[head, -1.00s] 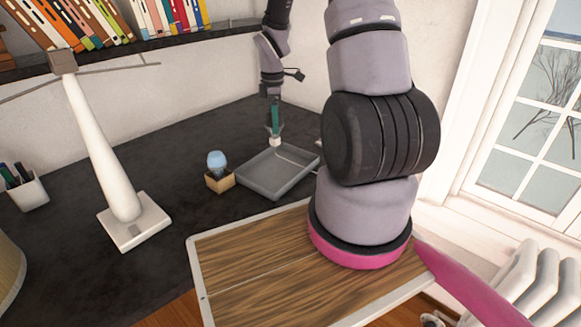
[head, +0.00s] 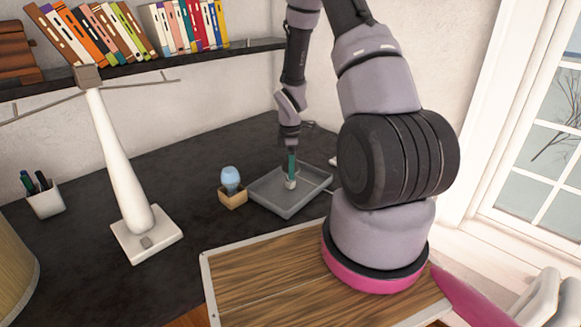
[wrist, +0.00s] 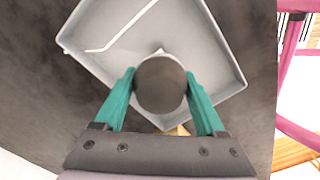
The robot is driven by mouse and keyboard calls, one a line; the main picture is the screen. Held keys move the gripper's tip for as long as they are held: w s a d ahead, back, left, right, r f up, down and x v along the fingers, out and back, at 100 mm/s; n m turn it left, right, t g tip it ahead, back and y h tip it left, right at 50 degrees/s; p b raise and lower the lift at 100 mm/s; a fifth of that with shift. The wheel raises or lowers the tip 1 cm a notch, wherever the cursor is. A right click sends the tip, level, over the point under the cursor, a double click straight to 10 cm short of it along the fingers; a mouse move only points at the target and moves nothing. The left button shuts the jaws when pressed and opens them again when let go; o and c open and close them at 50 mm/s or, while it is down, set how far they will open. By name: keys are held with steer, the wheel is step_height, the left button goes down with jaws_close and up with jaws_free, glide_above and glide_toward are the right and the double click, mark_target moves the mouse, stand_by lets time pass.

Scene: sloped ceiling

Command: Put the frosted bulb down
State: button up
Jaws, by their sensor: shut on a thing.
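My gripper (head: 291,172) reaches down over the grey tray (head: 266,201) on the dark desk. Its green fingers are shut on a round, dull grey thing, which looks like the frosted bulb (wrist: 161,84) seen from above in the wrist view. In the head view only a small pale end (head: 290,184) shows below the fingers, over the tray's inside. I cannot tell whether it touches the tray floor. The tray also fills much of the wrist view (wrist: 225,70).
A light blue bulb (head: 230,178) stands in a small cardboard box (head: 233,199) just left of the tray. A thin white bent rod (wrist: 125,28) lies in the tray. A white lamp stand (head: 122,170) and a pen cup (head: 44,199) are farther left. A shelf (head: 215,56) with books runs above.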

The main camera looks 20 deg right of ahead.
steer(key=shift+f, duration=0.1)
steer(key=o, duration=1.3)
step_height(320, 180, up, 13)
steer(key=shift+f, duration=0.1)
steer(key=s+a+r+m+t, duration=0.2)
steer(key=s+r+m, duration=0.25)
steer(key=r, duration=0.55)
steer(key=s+a+r+m+t, duration=0.1)
steer(key=s+r+m, duration=0.3)
steer(key=r, duration=0.6)
steer(key=s+a+r+m+t+y, duration=0.2)
steer(key=s+a+r+m+t, duration=0.2)
steer(key=s+r+m, duration=0.6)
steer(key=s, duration=0.3)
steer(key=shift+s+a+r, duration=0.2)
steer(key=shift+a, duration=0.1)
